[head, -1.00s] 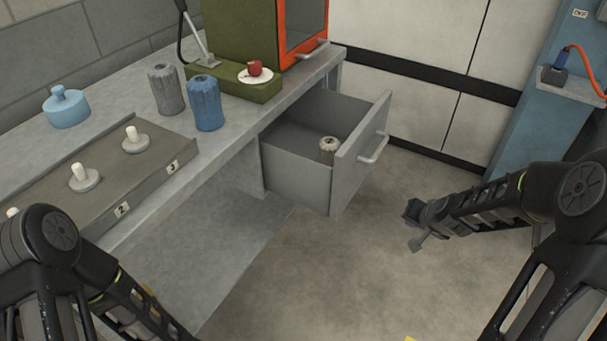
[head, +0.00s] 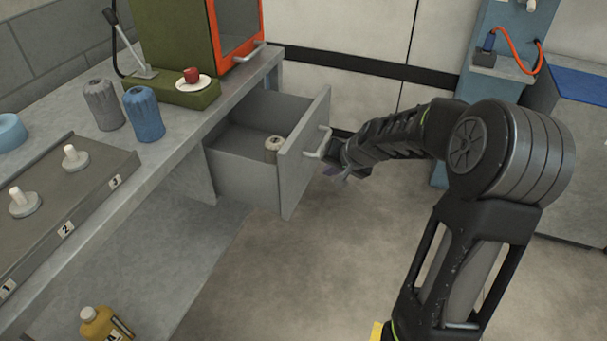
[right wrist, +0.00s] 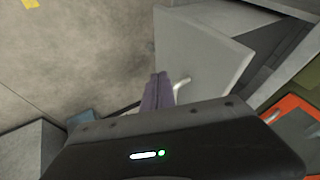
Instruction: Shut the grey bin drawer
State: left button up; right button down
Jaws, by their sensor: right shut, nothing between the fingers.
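The grey bin drawer (head: 303,165) under the bench is pulled well out, and a pale round reel-like object (head: 273,143) sits inside it. Its bar handle (head: 319,143) is on the front panel. My right gripper (head: 335,171) is shut and empty, just in front of the panel near the handle. In the right wrist view the closed fingers (right wrist: 158,92) overlap the drawer front (right wrist: 200,55), with the handle (right wrist: 182,84) beside them. I cannot tell whether they touch it. My left gripper is not in view.
A green machine with an orange-framed door (head: 235,30) stands at the back. A yellow bottle (head: 103,325) is low at left. Open floor lies before the drawer.

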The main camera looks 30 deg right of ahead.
jog(key=shift+w+a+f, duration=0.3)
jog(key=shift+w+f, duration=1)
jog(key=shift+w, duration=0.2)
jog(key=shift+w+a+f, duration=0.35)
jog(key=shift+w+f, duration=0.95)
jog(key=shift+w, duration=0.25)
jog(key=shift+w+a+f, duration=0.3)
jog(key=shift+w+f, duration=1)
jog(key=shift+w, duration=0.2)
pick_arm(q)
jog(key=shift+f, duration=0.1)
